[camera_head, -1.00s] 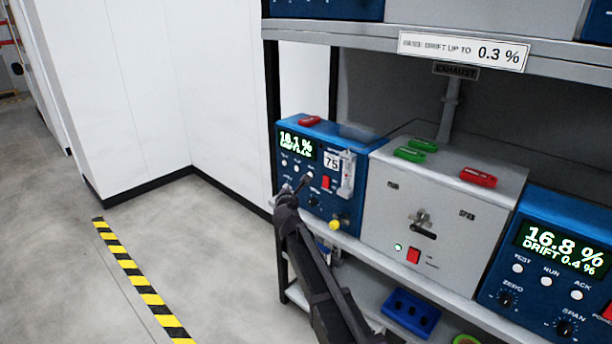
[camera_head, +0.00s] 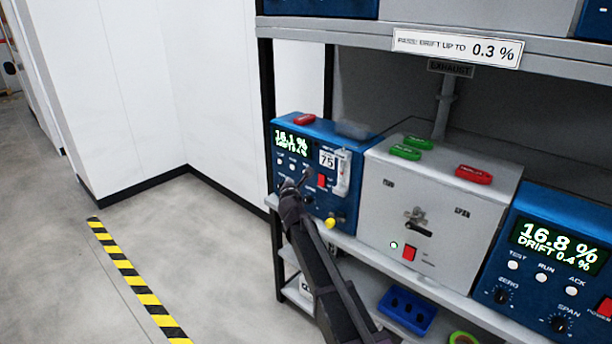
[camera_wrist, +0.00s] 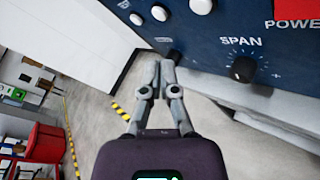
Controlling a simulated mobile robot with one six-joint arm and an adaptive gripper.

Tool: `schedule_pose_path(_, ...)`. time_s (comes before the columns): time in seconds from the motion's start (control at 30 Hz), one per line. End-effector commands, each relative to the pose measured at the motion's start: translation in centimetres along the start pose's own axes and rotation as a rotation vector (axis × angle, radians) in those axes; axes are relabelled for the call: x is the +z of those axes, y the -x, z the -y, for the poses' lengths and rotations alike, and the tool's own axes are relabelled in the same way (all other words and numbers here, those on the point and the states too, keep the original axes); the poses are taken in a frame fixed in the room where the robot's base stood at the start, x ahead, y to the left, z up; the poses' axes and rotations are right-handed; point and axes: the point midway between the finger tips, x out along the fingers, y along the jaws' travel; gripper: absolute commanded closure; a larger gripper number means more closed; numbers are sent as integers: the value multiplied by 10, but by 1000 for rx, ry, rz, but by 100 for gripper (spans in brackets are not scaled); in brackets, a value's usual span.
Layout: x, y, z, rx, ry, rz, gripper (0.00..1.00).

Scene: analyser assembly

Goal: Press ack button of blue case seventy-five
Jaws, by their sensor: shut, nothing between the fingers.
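The blue case seventy-five (camera_head: 345,214) stands at the left end of the shelf, with a "75" label and a lit green display. Its row of small white buttons is under the display. In the wrist view the rightmost white button (camera_wrist: 200,6) is at the top edge, its label out of frame. My gripper (camera_head: 306,176) is at the case's front, close to the right end of the button row; contact cannot be told. In the wrist view my gripper (camera_wrist: 163,65) is shut and empty, its tips below the buttons and left of the SPAN knob (camera_wrist: 243,69).
A grey exhaust box (camera_head: 440,205) stands right of the case, then another blue case (camera_head: 555,255) reading 16.8 %. A blue tray (camera_head: 407,311) is on the lower shelf. Open floor lies left.

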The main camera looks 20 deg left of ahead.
Motion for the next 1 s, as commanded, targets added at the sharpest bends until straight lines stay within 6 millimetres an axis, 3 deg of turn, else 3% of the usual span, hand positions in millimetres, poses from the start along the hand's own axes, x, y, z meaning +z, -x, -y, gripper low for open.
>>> schedule_pose_path(0.4,19,-26,18,0,-1,0,100)
schedule_pose_path(1.0,21,-30,21,2,0,0,100)
